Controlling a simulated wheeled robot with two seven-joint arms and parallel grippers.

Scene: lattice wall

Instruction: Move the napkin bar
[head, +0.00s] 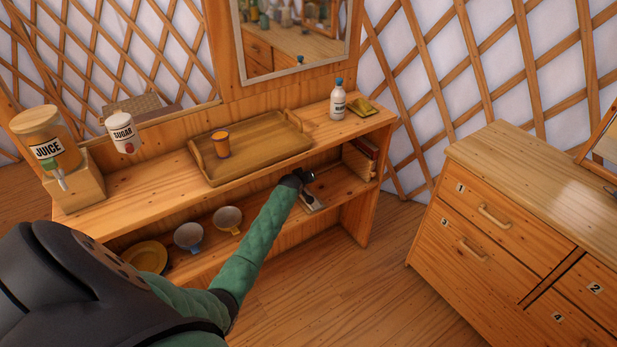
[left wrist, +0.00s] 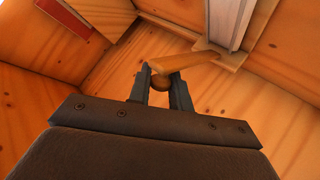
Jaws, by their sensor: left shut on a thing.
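The napkin bar (left wrist: 188,60) is a pale wooden bar with a round knob under it, seen in the left wrist view. My left gripper (left wrist: 160,83) is shut on it, with the knob between the two fingers. The bar's far end is close to the white napkins (left wrist: 228,20) in a wooden holder (left wrist: 232,58); I cannot tell whether it touches them. In the head view my left gripper (head: 306,179) reaches into the lower shelf, above the napkin holder (head: 314,204), and the bar is too small to make out. My right gripper is not in view.
The upper shelf (head: 340,137) overhangs the gripper, with a tray (head: 262,145), orange cup (head: 221,145) and white bottle (head: 338,100) on it. Red books (head: 361,160) stand right of the gripper. Bowls (head: 228,220) stand to its left. Open floor lies in front.

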